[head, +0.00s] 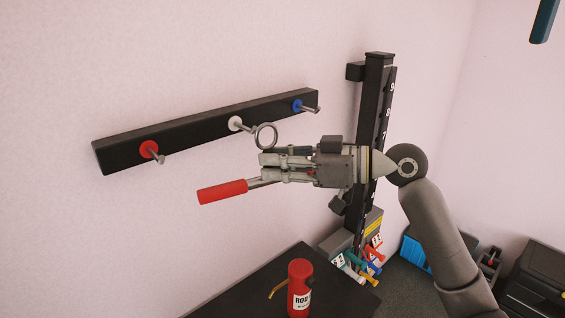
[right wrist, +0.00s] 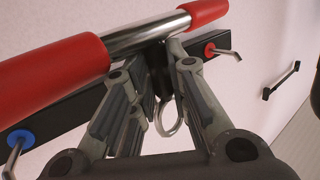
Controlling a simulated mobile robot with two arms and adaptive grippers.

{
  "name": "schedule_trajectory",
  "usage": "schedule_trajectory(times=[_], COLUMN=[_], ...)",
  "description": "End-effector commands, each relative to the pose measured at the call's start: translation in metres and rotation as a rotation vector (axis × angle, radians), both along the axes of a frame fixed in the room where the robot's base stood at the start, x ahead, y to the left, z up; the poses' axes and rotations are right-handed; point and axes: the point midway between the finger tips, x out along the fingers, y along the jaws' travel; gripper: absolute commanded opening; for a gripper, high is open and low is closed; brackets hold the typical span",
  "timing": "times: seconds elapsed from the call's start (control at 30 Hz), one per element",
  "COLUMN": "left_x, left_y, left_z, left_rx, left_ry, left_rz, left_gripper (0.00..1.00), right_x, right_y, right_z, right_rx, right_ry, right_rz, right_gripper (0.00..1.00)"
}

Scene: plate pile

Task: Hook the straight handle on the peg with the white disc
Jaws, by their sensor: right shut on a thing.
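The straight handle is a steel bar with red grips (head: 222,191) and a metal ring (head: 265,127). My right gripper (head: 262,166) is shut on the handle's middle. In the right wrist view the bar (right wrist: 147,37) crosses in front of the fingers (right wrist: 160,85), and the ring (right wrist: 170,128) shows between them. In the head view the ring stands upright just right of the tip of the peg with the white disc (head: 234,123). I cannot tell whether they touch. The white disc is hidden in the right wrist view. My left gripper is not in view.
The black rail (head: 192,129) on the wall also carries a peg with a red disc (head: 149,149) and one with a blue disc (head: 297,105). A black post (head: 376,95) stands behind my right gripper. A red cylinder (head: 300,290) stands on the dark table (head: 245,293) below.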

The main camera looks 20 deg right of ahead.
Motion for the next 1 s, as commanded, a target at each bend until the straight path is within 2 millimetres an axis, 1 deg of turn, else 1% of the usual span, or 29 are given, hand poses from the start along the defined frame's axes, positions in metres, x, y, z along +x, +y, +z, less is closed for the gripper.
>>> schedule_trajectory(times=[0.03, 0.83, 1.0], left_x=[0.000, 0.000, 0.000], left_y=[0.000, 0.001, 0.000], left_z=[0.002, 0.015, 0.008], left_rx=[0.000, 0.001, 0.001], left_ry=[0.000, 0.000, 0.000], left_rz=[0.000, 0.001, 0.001], left_gripper=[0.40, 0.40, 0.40], right_x=[0.003, 0.046, 0.052], right_y=[0.001, 0.017, 0.019], right_z=[0.003, -0.001, -0.009], right_rx=[0.004, 0.004, 0.004], right_ry=[-0.003, -0.002, -0.003], right_rz=[0.001, -0.001, 0.000], right_gripper=[0.00, 0.00, 0.00])
